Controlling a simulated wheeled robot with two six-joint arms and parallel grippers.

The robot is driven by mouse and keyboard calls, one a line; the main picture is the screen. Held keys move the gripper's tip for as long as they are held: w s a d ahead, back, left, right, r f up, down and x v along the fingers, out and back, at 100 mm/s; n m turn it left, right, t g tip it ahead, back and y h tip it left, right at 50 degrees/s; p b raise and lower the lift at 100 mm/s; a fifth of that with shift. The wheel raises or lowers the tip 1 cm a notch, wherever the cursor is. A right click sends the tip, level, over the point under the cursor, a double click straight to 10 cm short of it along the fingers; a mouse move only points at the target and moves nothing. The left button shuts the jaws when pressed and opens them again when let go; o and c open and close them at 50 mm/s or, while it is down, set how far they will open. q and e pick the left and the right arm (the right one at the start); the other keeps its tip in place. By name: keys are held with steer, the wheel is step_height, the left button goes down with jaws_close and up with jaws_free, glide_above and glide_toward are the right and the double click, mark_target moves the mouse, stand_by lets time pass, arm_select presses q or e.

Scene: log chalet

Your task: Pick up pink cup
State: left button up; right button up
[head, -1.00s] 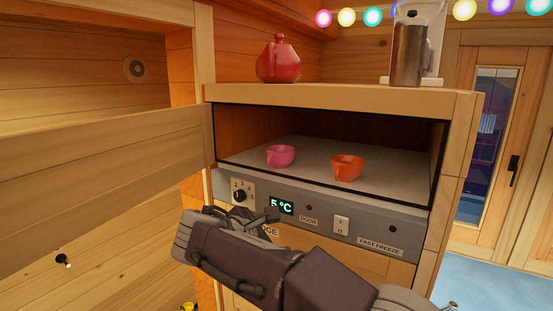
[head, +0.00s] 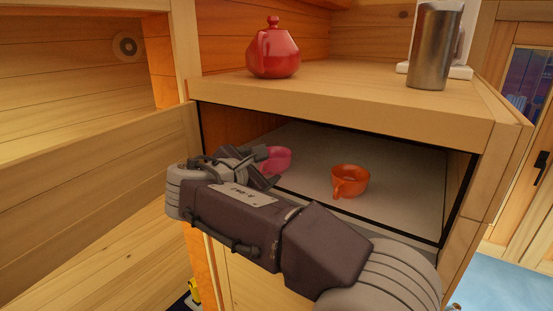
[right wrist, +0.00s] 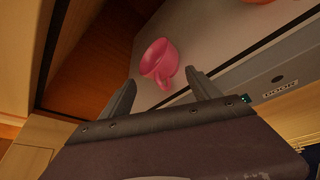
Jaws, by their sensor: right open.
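The pink cup (head: 277,159) stands upright on the grey shelf (head: 310,147) inside the fridge compartment. My right gripper (head: 264,160) is at the compartment's front opening and partly covers the cup in the head view. In the right wrist view the pink cup (right wrist: 160,61) is just ahead of the open fingers (right wrist: 162,84), with its handle pointing towards the gap between them. The fingers are apart and nothing is between them. My left gripper is not in view.
An orange cup (head: 350,180) stands to the right on the same shelf. A red teapot (head: 273,53) and a metal container (head: 434,45) stand on the wooden top (head: 340,90) above. The open wooden door (head: 90,180) is at the left.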

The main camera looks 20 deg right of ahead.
mark_target(263, 164)
steer(key=p+x, duration=0.1)
steer(key=x, duration=0.4)
steer(key=shift+r, duration=0.1)
steer(key=shift+w+p, duration=0.1)
steer(key=shift+p, duration=0.2)
steer(key=shift+s+a, duration=0.6)
steer(key=shift+s, duration=0.05)
steer(key=shift+s+a+r, duration=0.1)
steer(key=shift+s, duration=0.05)
steer(key=shift+c, duration=1.2)
steer(key=c, duration=0.5)
steer(key=shift+x, duration=0.8)
jaws_close()
steer(key=shift+s+a+r, duration=0.1)
steer(key=shift+s+a, duration=0.05)
steer(key=shift+s, duration=0.3)
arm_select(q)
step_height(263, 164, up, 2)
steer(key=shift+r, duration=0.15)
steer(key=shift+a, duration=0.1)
